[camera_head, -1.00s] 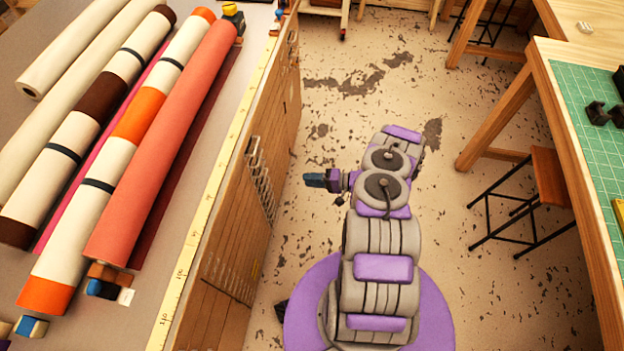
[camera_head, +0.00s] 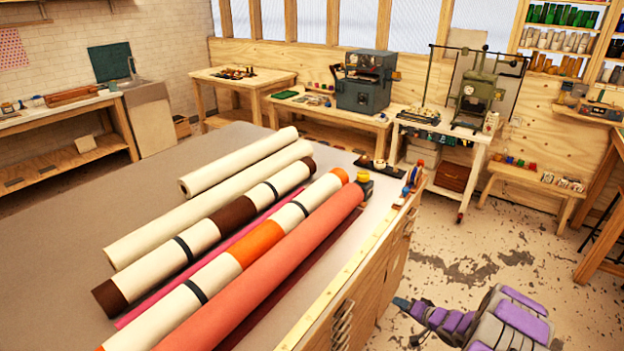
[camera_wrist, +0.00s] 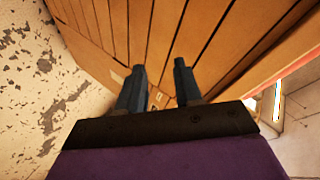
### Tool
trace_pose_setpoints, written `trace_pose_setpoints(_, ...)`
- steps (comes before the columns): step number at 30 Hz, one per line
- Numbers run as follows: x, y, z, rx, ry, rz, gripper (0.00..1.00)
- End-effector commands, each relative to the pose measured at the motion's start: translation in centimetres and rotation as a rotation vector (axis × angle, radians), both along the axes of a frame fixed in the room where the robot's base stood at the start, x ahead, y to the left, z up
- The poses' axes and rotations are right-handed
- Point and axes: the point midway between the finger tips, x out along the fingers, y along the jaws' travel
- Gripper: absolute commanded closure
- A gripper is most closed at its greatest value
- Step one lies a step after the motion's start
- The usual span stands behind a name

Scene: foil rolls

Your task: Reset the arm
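My gripper (camera_wrist: 157,85) shows in the wrist view with its two dark fingers spread apart and nothing between them. Beyond the fingers is the wooden side of the workbench (camera_wrist: 205,35); the gap to it cannot be judged. In the head view my gripper (camera_head: 403,304) is at the bottom right, beside the bench and below its top. My purple and grey arm (camera_head: 510,320) is partly cut off by the bottom edge of the view.
Several rolls, including a coral one (camera_head: 290,260) and a cream one (camera_head: 240,160), lie on the grey workbench (camera_head: 60,230). A yellow measuring strip (camera_head: 345,275) runs along its edge. Speckled floor (camera_head: 470,235) is open to the right. Machines (camera_head: 367,85) stand on tables at the back.

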Motion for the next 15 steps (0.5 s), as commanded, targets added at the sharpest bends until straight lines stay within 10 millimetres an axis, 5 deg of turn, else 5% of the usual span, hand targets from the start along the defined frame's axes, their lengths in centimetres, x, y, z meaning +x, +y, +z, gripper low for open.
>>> trace_pose_setpoints(6, 3.2, -1.1, 6.7, -0.223, -0.004, -0.066, 0.66)
trace_pose_setpoints(15, 3.0, -1.3, 15.2, -0.481, 0.065, -0.128, 0.66)
